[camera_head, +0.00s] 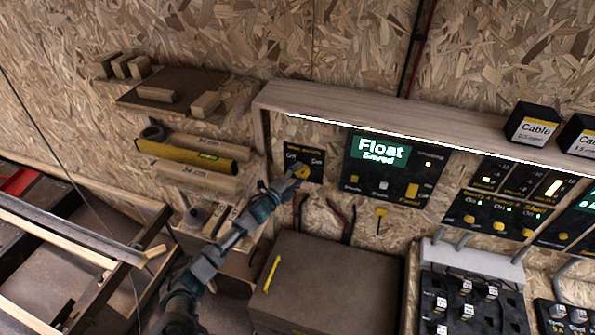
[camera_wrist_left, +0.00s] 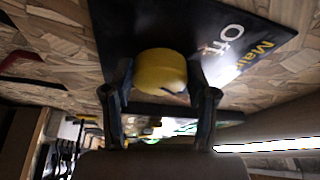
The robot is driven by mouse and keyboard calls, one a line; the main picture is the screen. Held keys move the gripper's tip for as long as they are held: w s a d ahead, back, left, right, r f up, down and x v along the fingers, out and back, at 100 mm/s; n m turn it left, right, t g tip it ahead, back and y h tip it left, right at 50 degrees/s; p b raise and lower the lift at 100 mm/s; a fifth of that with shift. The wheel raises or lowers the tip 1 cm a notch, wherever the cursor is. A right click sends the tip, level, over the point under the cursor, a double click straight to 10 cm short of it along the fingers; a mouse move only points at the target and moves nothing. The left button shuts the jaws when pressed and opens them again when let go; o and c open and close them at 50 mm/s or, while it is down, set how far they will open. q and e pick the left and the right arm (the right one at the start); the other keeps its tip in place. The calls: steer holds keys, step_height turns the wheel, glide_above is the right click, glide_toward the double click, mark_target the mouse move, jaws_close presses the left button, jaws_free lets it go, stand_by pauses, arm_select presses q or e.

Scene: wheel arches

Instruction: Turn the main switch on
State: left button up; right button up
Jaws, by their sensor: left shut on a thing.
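The main switch is a yellow knob (camera_head: 302,171) on a small black panel (camera_head: 316,158) with yellow and white lettering, on the chipboard wall. In the left wrist view the knob (camera_wrist_left: 160,70) is large, and the panel beside it (camera_wrist_left: 205,30) shows "Mai…" in yellow and "Off" in white. My left gripper (camera_head: 294,176) reaches up to the panel from below. Its two fingers (camera_wrist_left: 160,82) stand on either side of the knob and are shut on it. The knob's pointing direction cannot be told. My right gripper is not in view.
A lit display (camera_head: 380,151) reading "Float Saved" is right of the switch panel. A wooden ledge (camera_head: 400,113) overhangs the panels. Below is a brown box (camera_head: 330,283) with a yellow handle. Shelves with wood blocks and a yellow level (camera_head: 190,152) are left.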

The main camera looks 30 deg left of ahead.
arm_select(q)
steer(key=shift+d+m+g+p, duration=0.2)
steer(key=shift+m+g+p, duration=0.2)
steer(key=shift+m+p, duration=0.45)
steer(key=shift+m, duration=0.25)
steer(key=shift+s+d+f, duration=0.1)
steer(key=shift+f, duration=0.1)
steer(key=o, duration=1.2)
steer(key=shift+c, duration=0.2)
steer(key=shift+d+r, duration=0.1)
steer(key=s+a, duration=0.1)
steer(key=s, duration=1)
steer(key=shift+s+a, duration=0.25)
steer(key=shift+a, duration=0.15)
